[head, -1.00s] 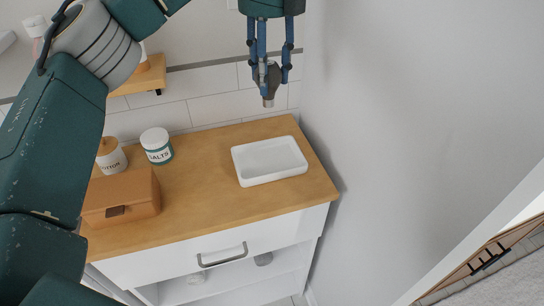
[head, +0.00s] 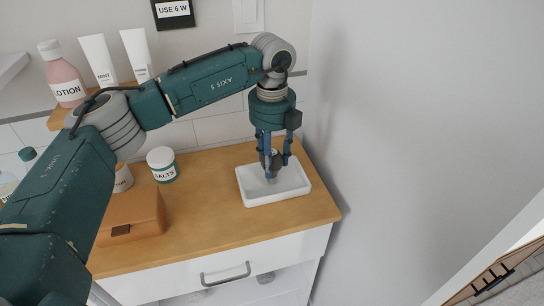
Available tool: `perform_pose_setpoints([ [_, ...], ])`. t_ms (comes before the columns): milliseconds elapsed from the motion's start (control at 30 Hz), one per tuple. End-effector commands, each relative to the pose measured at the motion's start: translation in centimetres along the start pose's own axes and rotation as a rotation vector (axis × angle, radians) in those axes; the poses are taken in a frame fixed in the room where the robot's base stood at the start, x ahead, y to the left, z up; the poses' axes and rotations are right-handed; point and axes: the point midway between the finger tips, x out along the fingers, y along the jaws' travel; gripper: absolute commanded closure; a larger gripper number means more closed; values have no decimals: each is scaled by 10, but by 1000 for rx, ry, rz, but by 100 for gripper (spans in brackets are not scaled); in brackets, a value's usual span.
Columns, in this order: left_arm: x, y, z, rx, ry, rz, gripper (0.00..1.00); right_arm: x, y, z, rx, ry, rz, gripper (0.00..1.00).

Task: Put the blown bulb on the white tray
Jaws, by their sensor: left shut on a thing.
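The white tray (head: 290,191) lies on the wooden top of the cabinet, toward its right end. My left gripper (head: 273,170) points down over the tray. It is shut on the blown bulb (head: 274,163), a small dark grey bulb partly hidden between the blue fingers. The bulb's lower end shows against the tray's inside; I cannot tell whether it touches the tray floor. My right gripper is not in view.
A brown box (head: 133,222) and a salts jar (head: 162,164) stand left of the tray. A shelf above holds a pink lotion bottle (head: 65,80) and two white tubes (head: 135,55). A grey wall (head: 420,130) rises close on the right.

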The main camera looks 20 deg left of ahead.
Motion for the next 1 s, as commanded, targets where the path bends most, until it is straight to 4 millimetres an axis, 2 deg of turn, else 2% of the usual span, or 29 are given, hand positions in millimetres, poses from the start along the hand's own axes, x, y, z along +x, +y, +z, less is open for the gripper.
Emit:
perform_pose_setpoints([
  [367,5,0,0,0,-1,-2,89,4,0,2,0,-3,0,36],
  [400,4,0,0,0,-1,-2,52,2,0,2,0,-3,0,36],
  [467,4,0,0,0,-1,-2,40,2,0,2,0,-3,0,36],
  [767,2,0,0,0,-1,-2,39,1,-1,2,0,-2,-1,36],
  [867,-3,-1,1,0,-2,-3,39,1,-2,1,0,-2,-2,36],
  [1000,-24,-1,1,0,-3,-6,39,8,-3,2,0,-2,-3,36],
])
